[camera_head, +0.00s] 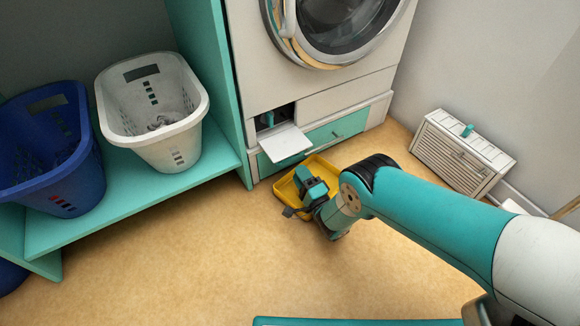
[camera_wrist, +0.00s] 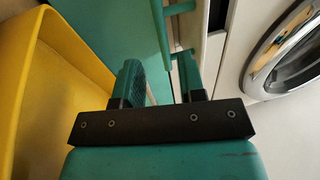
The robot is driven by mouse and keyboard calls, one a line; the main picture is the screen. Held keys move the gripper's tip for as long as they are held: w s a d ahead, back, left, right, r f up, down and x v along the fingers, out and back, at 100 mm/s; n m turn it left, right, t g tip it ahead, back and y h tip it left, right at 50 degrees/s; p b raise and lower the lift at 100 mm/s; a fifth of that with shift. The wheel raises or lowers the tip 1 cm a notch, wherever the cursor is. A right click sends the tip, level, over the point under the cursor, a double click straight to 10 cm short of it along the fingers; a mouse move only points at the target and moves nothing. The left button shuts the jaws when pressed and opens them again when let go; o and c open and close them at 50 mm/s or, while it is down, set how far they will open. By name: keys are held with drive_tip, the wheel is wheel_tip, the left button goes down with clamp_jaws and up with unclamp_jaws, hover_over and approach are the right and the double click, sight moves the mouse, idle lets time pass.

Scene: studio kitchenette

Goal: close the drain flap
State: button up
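The drain flap (camera_head: 286,141) is a pale panel low on the front of the washing machine (camera_head: 255,65). It stands open, tilted out and down below a dark recess (camera_head: 267,123) with a teal part inside. My gripper (camera_head: 302,178) is low over the yellow tray, below and in front of the flap and apart from it. In the wrist view my gripper (camera_wrist: 160,80) has its two teal fingers spread with nothing held between them. I cannot make out the flap for sure in the wrist view.
A yellow tray (camera_head: 278,191) lies on the floor under my gripper. A teal drawer (camera_head: 338,130) with a handle is below the machine. A white basket (camera_head: 165,150) and a blue basket (camera_head: 60,185) stand left. A slatted box (camera_head: 455,160) is right.

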sight(290, 159)
drive_tip(key=b+x, duration=0.5)
drive_tip(key=shift+w+a, duration=0.25)
drive_tip(key=shift+w, duration=0.05)
drive_tip(key=shift+w+a+r+b, duration=0.2)
drive_tip(key=shift+r+b, duration=0.15)
drive_tip(key=shift+b, duration=0.15)
drive_tip(key=shift+c, duration=0.5)
clamp_jaws()
